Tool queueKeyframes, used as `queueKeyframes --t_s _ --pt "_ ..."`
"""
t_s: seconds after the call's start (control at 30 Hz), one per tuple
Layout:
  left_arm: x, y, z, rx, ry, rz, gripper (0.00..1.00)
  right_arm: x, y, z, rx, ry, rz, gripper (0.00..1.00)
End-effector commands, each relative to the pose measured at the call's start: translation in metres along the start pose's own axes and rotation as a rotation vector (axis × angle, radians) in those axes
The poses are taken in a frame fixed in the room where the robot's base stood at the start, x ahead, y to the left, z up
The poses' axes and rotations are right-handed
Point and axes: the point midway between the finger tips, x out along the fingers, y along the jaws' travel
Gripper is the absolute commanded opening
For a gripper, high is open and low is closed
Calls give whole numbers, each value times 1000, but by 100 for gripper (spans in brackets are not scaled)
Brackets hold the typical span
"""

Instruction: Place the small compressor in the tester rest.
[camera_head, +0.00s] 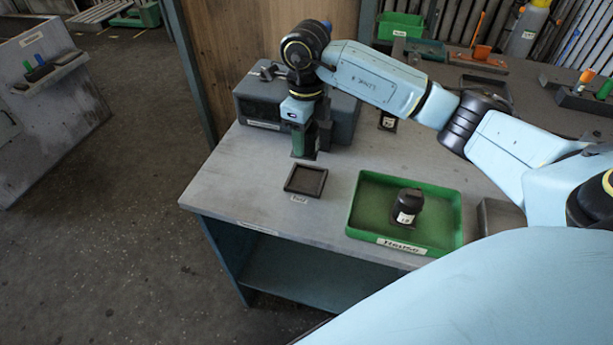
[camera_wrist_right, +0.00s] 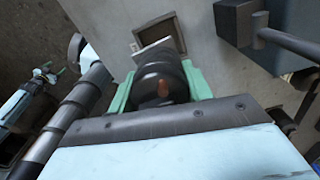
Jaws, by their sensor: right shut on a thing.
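My right gripper (camera_head: 304,148) has green fingers and points down over the table, in front of the grey machine. In the right wrist view its fingers (camera_wrist_right: 160,88) are shut on a dark round compressor (camera_wrist_right: 160,72) with a reddish spot. The head view mostly hides this part behind the fingers. A square dark rest (camera_head: 306,180) with a raised rim lies empty in front of the gripper, a small label before it. It also shows in the wrist view (camera_wrist_right: 161,33), beyond the held part. A small light-blue and green shape at the wrist view's left may be my left gripper.
A green tray (camera_head: 363,222) holds a black part (camera_head: 407,203) with a white label. The grey machine (camera_head: 262,104) stands close behind the gripper. Another labelled black part (camera_head: 388,119) stands behind my forearm. The table's front edge is near the rest.

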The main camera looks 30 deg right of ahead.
Motion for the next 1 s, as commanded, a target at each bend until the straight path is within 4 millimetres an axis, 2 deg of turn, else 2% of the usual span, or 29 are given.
queueKeyframes --t_s 0.1,0.4,0.57,0.8,1.0 --pt "-2 0 0 0 -1 0 71 5 -2 -1 63 2 1 8" --pt "-3 0 0 0 -1 0 71 54 -2 -1 73 2 2 8" --pt "-3 0 0 0 -1 0 71 65 -3 0 70 -1 0 8" --pt "-3 0 0 0 -1 0 71 95 -2 -1 71 1 2 8" --pt "-3 0 -1 0 0 0 71 99 -3 0 69 -1 -1 8"
